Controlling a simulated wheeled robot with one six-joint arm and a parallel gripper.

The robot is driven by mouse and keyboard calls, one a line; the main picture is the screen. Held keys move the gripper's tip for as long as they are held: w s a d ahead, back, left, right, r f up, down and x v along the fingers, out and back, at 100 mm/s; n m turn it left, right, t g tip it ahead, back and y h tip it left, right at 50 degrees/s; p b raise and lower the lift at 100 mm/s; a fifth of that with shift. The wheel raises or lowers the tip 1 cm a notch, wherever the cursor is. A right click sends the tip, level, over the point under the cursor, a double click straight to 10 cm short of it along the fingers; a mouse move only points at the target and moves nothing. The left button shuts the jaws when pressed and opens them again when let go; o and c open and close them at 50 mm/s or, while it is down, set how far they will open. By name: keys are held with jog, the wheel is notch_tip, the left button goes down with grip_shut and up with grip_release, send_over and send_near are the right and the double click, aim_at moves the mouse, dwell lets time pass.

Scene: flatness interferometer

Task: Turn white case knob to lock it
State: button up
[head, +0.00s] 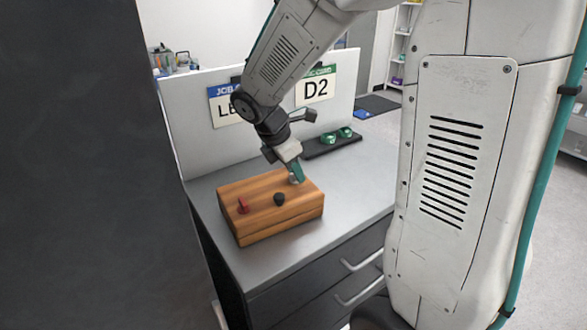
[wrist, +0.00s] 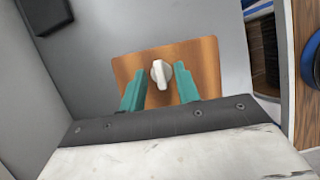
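The wooden case (head: 262,222) sits on the grey bench top. Its white knob (wrist: 161,74) shows in the wrist view between the two green fingers of my gripper (wrist: 160,88). There is a gap between the knob and each finger, so my gripper is open around or just above it; I cannot tell the height. In the head view my gripper (head: 297,173) is at the case's far right corner and mostly hides the white knob. A black knob (head: 279,199) and a red knob (head: 243,205) stand on the same top face.
A white panel with a blue-headed sign (head: 226,106) and a green-headed D2 sign (head: 316,88) rises behind the case. A dark tray (head: 332,146) with green round parts (head: 345,132) lies at the back right. The bench is clear right of the case.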

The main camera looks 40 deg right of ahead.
grip_shut()
jog(key=shift+m, duration=0.3)
jog(key=m+g, duration=0.1)
jog(key=m, duration=0.2)
jog(key=shift+w+m+g+y, duration=0.15)
jog(key=shift+m+g+y, duration=0.15)
jog(key=shift+m+g, duration=0.1)
jog(key=m+g+y, duration=0.1)
jog(key=m, duration=0.3)
jog(key=shift+w+d, duration=0.1)
jog(key=shift+d, duration=0.05)
jog(key=m+y, duration=0.1)
jog(key=m, duration=0.1)
jog(key=m+g, duration=0.1)
jog(key=m, duration=0.2)
jog(key=shift+d+y, duration=0.1)
jog(key=shift+y, duration=0.3)
jog(key=shift+d+m+y, duration=0.1)
jog(key=shift+m+y, duration=0.6)
jog(key=shift+m, duration=1.2)
